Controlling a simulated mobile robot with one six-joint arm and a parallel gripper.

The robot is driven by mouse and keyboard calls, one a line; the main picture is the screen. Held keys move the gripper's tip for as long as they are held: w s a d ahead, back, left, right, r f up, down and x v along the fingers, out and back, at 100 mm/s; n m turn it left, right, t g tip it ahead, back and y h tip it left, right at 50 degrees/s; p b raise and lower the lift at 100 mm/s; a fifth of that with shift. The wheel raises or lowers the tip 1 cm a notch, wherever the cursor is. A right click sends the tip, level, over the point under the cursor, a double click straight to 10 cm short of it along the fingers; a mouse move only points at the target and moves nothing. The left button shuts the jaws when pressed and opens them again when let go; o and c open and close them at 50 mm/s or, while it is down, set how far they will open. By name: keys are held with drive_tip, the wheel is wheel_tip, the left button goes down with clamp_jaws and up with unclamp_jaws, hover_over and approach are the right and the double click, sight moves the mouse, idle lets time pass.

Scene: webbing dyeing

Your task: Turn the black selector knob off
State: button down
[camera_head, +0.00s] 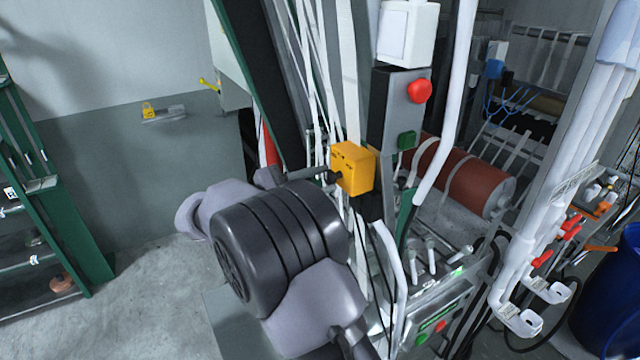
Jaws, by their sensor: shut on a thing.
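A yellow box (356,168) is fixed to the machine's frame near the middle of the view. The black selector knob (335,178) sticks out of its left side. My gripper (327,175) reaches in from the left and is shut on the knob. The fingers look small and dark here and cover part of the knob, so its pointing direction cannot be read. My grey arm fills the space below and left of the box.
A grey control box with a red button (419,90) and a green button (406,140) stands right of the yellow box. White webbing strips and pipes run close by. A red roller (450,175) lies behind. Open floor (150,290) is at left.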

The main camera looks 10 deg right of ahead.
drive_tip(key=shift+m, duration=0.5)
drive_tip(key=c, duration=1.1)
unclamp_jaws()
drive_tip(key=shift+o, duration=0.2)
